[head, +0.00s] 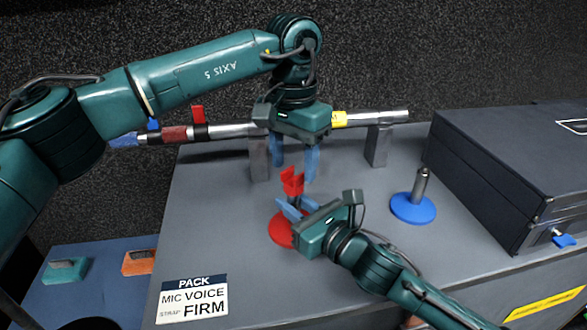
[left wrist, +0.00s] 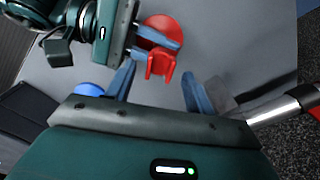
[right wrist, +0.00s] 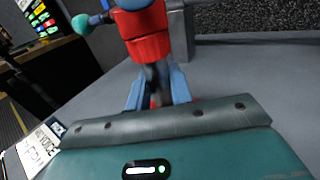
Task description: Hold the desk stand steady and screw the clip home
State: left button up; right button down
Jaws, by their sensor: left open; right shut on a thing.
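The desk stand has a round red base (head: 280,231) and stands upright on the grey top. Its post (right wrist: 155,76) is between the fingers of my right gripper (head: 287,209), which is shut on it. A forked red clip (head: 292,182) sits at the top of the post, just above those fingers; how far down it is screwed is hidden. The clip also shows in the left wrist view (left wrist: 160,63). My left gripper (head: 296,163) is open and empty, pointing down above and behind the clip, apart from it.
A pole (head: 232,131) with coloured bands lies across two grey supports (head: 378,146) behind the stand. A second stand with a blue base (head: 413,208) is to the right, beside a dark case (head: 520,165). A printed label (head: 192,302) is front left.

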pick_arm(q)
jog(key=shift+r, duration=0.95)
jog(key=shift+o, duration=0.8)
